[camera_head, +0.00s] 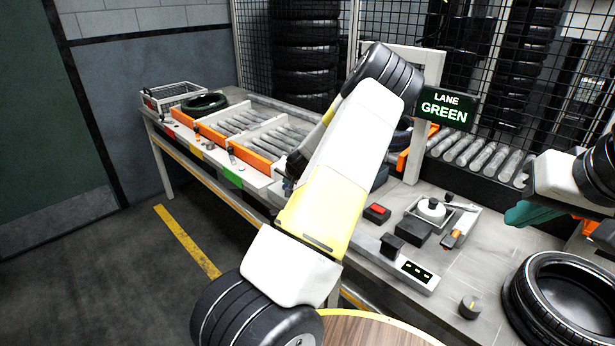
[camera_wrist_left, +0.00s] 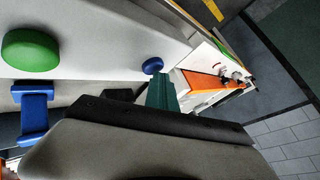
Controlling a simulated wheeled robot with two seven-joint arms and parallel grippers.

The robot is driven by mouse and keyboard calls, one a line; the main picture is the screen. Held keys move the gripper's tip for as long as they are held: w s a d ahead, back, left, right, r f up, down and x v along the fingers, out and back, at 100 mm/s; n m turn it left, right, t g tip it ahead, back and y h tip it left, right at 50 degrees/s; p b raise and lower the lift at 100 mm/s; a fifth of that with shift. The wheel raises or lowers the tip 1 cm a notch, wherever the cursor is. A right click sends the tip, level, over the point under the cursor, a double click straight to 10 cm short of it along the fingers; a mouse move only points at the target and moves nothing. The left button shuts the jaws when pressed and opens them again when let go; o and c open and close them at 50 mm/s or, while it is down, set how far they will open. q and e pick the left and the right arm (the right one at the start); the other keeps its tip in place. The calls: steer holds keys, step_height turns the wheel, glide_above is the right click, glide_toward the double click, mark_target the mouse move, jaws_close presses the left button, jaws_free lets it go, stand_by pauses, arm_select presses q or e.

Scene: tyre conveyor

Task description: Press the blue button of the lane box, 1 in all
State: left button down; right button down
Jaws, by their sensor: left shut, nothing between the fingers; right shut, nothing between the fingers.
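The blue button (camera_wrist_left: 152,65) is a small round knob on a pale panel (camera_wrist_left: 110,40) in the left wrist view. A larger green button (camera_wrist_left: 30,50) sits on the same panel. My left gripper (camera_wrist_left: 162,92) shows there as shut teal fingers, their tips very close to the blue button; I cannot tell whether they touch. In the head view, my left arm hides most of that gripper and the buttons. My right gripper (camera_head: 522,214) has teal fingers and is shut and empty over the right of the bench.
A sign reading "LANE GREEN" (camera_head: 445,107) stands behind the bench. A red button box (camera_head: 377,212), a tool tray (camera_head: 433,214) and a tyre (camera_head: 562,300) are on the right. Roller lanes (camera_head: 240,122) and a wire basket (camera_head: 172,96) are on the left.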

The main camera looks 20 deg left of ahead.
arm_select(q)
steer(key=shift+r, duration=0.9)
steer(key=shift+r, duration=0.1)
steer(key=shift+r, duration=2.4)
